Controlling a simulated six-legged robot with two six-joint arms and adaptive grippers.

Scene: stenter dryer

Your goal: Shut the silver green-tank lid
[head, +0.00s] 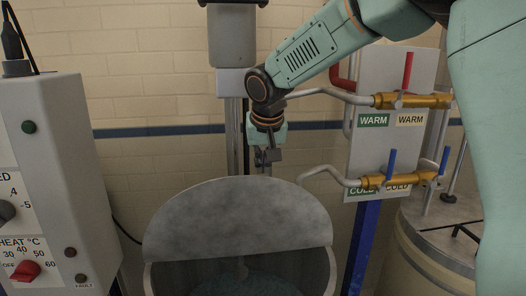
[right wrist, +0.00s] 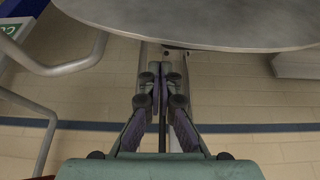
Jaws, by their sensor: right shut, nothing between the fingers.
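The silver lid (head: 238,218) stands raised, tilted up at the back of the round tank (head: 331,272) in the lower middle of the head view. The tank's mouth is open, with a bluish surface inside; its outside is mostly cut off by the frame. My right gripper (head: 266,160) is shut and empty, pointing down just above or behind the lid's upper edge. In the right wrist view the lid (right wrist: 205,18) fills the top, beyond the closed fingers (right wrist: 160,78), with no clear contact. My left gripper is out of view.
A control box (head: 50,180) with knobs stands at left. At right, a white panel (head: 385,80) carries brass valves with red and blue handles and curved pipes near my arm. A grey column (head: 235,120) rises behind the lid. Another round vessel (head: 430,240) is at lower right.

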